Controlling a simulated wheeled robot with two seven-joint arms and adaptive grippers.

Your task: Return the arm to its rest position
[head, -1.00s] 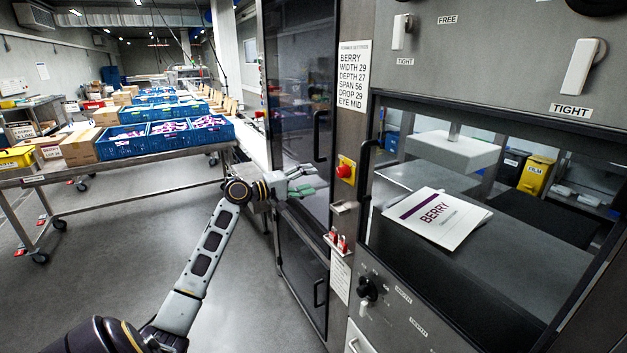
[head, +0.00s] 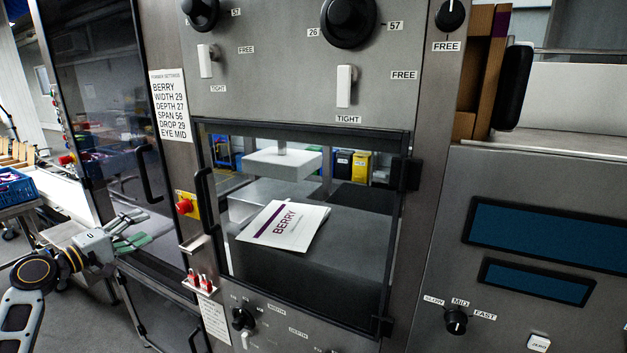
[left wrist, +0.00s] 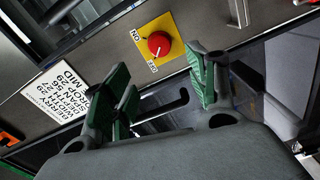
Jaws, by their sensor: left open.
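My left gripper (head: 132,231) is at the left of the head view, in front of the machine's dark left door. It is open, with green pads and nothing between its fingers. In the left wrist view its two fingers (left wrist: 165,88) stand apart, with the red button (left wrist: 159,43) on its yellow plate beyond them. The button also shows in the head view (head: 184,206), to the right of the gripper and apart from it. My right gripper is not in view.
The machine front fills the head view, with knobs, switches and a window (head: 300,258) showing a white BERRY card (head: 284,225). A black door handle (head: 147,172) and a small shelf of red-topped items (head: 200,284) are near the gripper. A blue crate (head: 14,187) stands far left.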

